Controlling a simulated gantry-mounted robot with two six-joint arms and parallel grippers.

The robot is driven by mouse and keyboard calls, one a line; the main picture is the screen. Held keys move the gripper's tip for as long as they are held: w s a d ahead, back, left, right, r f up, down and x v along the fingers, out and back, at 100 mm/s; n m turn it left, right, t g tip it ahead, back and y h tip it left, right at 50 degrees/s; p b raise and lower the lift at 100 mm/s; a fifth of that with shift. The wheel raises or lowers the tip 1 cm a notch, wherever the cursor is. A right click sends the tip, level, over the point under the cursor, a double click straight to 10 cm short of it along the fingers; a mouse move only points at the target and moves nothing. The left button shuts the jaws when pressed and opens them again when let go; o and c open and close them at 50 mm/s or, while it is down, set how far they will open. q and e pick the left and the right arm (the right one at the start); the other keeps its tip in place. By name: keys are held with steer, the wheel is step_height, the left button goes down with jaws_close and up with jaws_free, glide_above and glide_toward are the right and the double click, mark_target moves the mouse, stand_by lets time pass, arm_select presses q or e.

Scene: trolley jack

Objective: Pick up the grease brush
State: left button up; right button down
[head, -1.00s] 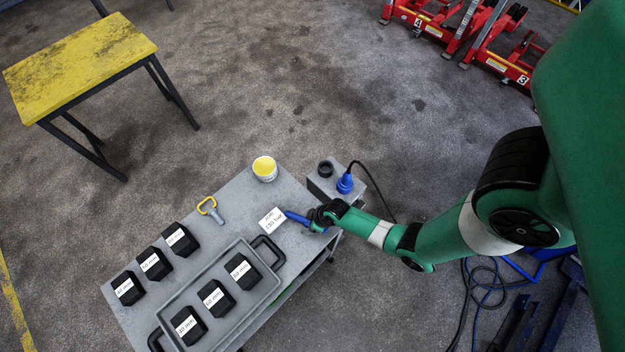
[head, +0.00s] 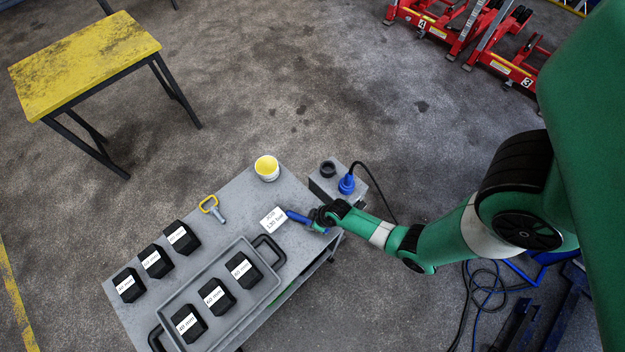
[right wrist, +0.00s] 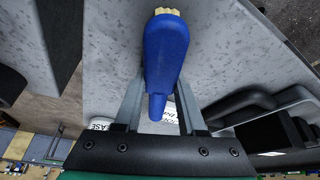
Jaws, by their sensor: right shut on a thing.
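The grease brush (right wrist: 165,55) has a blue handle and a pale yellow end, which shows at the top of the right wrist view. In the head view its blue handle (head: 298,217) shows at the right edge of the grey trolley top (head: 237,205), beside a white label card (head: 273,220). My right gripper (head: 318,217) is shut on the brush, and its fingers (right wrist: 158,105) lie either side of the handle in the right wrist view. I cannot tell whether the brush touches the trolley top. My left gripper is not in view.
A grey box with a blue plug (head: 346,184) adjoins the trolley.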

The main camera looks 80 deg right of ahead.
mark_target(307, 221)
steer(key=shift+r+p, duration=0.3)
steer(key=shift+r, duration=0.2)
step_height(307, 221, up, 3)
steer(key=shift+s+a+r+p, duration=0.1)
steer(key=shift+a+p, duration=0.05)
steer(key=shift+p, duration=0.65)
steer(key=s+a+r+p, duration=0.5)
steer(key=s+a+r, duration=0.3)
steer(key=a, duration=0.3)
steer(key=shift+r, duration=0.4)
